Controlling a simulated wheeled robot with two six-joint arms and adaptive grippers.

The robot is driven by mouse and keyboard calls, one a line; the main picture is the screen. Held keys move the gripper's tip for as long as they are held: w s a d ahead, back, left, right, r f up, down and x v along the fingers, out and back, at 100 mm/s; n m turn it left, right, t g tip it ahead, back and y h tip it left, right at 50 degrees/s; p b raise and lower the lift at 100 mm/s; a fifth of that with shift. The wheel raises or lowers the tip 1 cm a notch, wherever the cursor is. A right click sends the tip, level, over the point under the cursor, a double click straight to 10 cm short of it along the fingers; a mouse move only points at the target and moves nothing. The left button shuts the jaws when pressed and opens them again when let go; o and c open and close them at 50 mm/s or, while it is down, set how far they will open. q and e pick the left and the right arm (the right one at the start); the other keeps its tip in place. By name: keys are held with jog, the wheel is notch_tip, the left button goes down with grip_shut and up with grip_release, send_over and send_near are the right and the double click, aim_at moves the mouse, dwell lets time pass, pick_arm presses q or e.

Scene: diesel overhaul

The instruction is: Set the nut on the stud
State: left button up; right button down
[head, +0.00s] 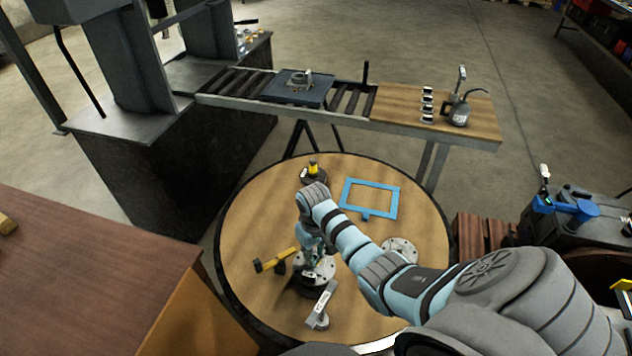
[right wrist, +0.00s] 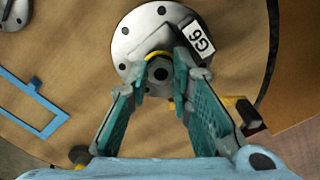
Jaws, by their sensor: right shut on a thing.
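My right gripper (head: 313,250) is low over a round steel flange (head: 325,268) on the round table. In the right wrist view, the gripper (right wrist: 161,77) has its fingertips closed around a grey hex nut (right wrist: 160,69) with a dark centre. The nut is over the middle of the flange (right wrist: 128,36), with a yellow ring (right wrist: 157,54) showing at its far edge. The stud cannot be made out; the nut and fingers cover that spot. I cannot tell whether the nut touches it. My left gripper is not in view.
A block labelled G6 (right wrist: 201,38) is close beside the right fingertip. A yellow-handled tool (head: 278,259) lies left of the flange. The round table (head: 257,212) also holds a blue frame (head: 347,192), another flange (head: 401,248) and a dark piece with a yellow top (head: 313,170).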

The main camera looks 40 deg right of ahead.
jog(key=shift+f, duration=0.6)
dwell(0.8)
jog(key=c, duration=1.4)
grip_release()
jog(key=shift+o, duration=0.2)
notch_tip(320, 180, up, 12)
